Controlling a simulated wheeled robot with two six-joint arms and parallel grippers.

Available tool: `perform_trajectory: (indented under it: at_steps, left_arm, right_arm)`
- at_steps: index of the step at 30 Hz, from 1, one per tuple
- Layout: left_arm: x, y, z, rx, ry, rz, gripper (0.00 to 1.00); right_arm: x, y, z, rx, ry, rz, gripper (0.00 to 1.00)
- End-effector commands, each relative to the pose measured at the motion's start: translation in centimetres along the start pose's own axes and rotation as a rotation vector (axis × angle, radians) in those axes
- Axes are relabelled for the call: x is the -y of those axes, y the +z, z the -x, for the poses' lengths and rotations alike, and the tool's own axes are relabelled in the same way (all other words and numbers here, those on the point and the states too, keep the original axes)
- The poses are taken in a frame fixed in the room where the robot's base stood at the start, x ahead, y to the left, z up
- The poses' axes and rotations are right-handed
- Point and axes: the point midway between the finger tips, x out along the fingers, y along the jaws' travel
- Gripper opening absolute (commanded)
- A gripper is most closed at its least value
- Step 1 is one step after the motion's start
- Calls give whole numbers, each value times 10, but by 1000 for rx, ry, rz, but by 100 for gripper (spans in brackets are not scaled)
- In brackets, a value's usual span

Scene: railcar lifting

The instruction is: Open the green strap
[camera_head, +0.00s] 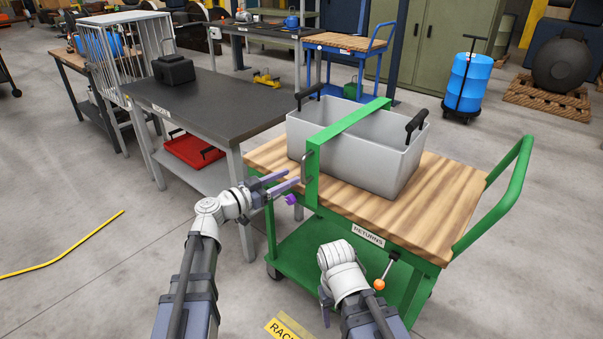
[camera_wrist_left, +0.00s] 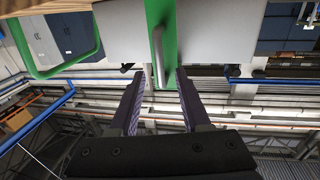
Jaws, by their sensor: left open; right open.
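The green strap (camera_head: 348,125) runs across the top of a grey bin (camera_head: 390,166) and down its near side, on a wooden-topped green cart (camera_head: 450,200). A metal handle (camera_head: 308,166) stands out from the strap's near end. My left gripper (camera_head: 293,182) is open beside this handle. In the left wrist view, the strap (camera_wrist_left: 160,15) and handle (camera_wrist_left: 159,52) lie ahead of the gap between my left fingers (camera_wrist_left: 160,95), with no visible grip on them. My right gripper (camera_head: 326,310) is low in front of the cart, mostly hidden by its own wrist.
A dark-topped table (camera_head: 215,100) with a red tray (camera_head: 192,150) on its lower shelf stands left of the cart. An orange-knobbed lever (camera_head: 380,283) is at the cart's front. Floor at the lower left is open, with a yellow cable (camera_head: 65,255).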

Motion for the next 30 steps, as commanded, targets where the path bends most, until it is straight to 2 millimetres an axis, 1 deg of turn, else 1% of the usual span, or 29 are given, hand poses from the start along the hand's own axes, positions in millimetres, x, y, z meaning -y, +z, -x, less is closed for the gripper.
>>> perform_trajectory:
  at_steps: [1,6,12,16,24,30]
  left_arm:
    - [1,0,-10,0,2,0,47]
    - [1,0,-37,1,3,1,47]
    - [0,0,-57,1,2,1,47]
    - [0,0,-62,1,1,1,47]
    - [0,0,-63,1,0,1,47]
    - [0,0,-62,1,1,1,25]
  right_arm:
    - [0,0,0,0,0,0,64]
    - [0,0,0,0,0,0,64]
    - [0,0,0,0,0,0,64]
    - [0,0,0,0,0,0,64]
    - [0,0,0,0,0,0,64]
    - [0,0,0,0,0,0,64]
